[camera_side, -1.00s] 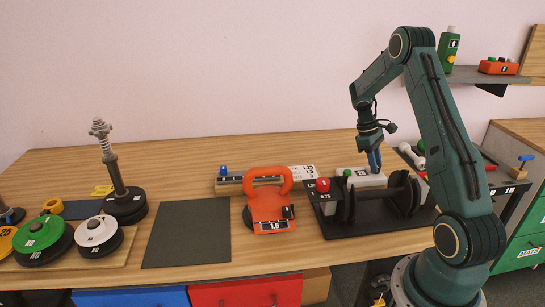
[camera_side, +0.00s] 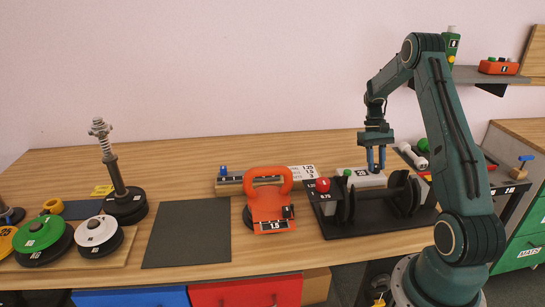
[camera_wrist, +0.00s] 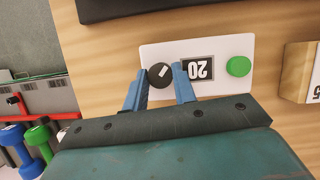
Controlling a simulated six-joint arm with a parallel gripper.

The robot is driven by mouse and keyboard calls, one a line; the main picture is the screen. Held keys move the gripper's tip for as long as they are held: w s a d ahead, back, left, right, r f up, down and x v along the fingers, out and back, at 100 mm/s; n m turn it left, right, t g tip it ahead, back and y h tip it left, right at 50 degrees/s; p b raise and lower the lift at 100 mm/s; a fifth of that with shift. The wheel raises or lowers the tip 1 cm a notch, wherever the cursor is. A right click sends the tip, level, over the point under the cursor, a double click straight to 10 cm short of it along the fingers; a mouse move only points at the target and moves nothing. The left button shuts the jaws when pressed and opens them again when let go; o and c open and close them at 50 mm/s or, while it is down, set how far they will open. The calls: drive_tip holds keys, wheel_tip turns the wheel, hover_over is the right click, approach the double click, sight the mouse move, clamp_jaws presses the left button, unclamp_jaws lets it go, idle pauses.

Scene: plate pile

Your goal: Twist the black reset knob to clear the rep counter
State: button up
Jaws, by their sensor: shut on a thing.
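The black knob (camera_wrist: 160,75) with a white pointer mark sits at the left end of the white counter box in the wrist view. My gripper (camera_wrist: 159,84) has its two blue fingers shut on the knob, one on each side. The white counter box (camera_wrist: 215,52) has a dark display reading 20, upside down in this view, and a green button (camera_wrist: 239,66). The knob is hidden there.
A dumbbell with dark plates (camera_side: 380,203) lies on a black mat in front of the box. A red-knobbed post (camera_side: 322,186) and an orange kettlebell-shaped piece (camera_side: 270,208) stand to the left. Small dumbbells (camera_wrist: 38,134) are on a rack at the right of the side view.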

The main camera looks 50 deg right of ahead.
drive_tip(key=m+t, duration=0.1)
drive_tip(key=m, duration=0.1)
drive_tip(key=m+y, duration=0.1)
drive_tip(key=m, duration=0.2)
drive_tip(key=shift+s+d+t, duration=0.1)
drive_tip(key=shift+t, duration=0.3)
drive_tip(key=shift+s+m+t, duration=0.1)
drive_tip(key=shift+m+t, duration=0.7)
drive_tip(key=shift+m, duration=1.3)
drive_tip(key=o, duration=1)
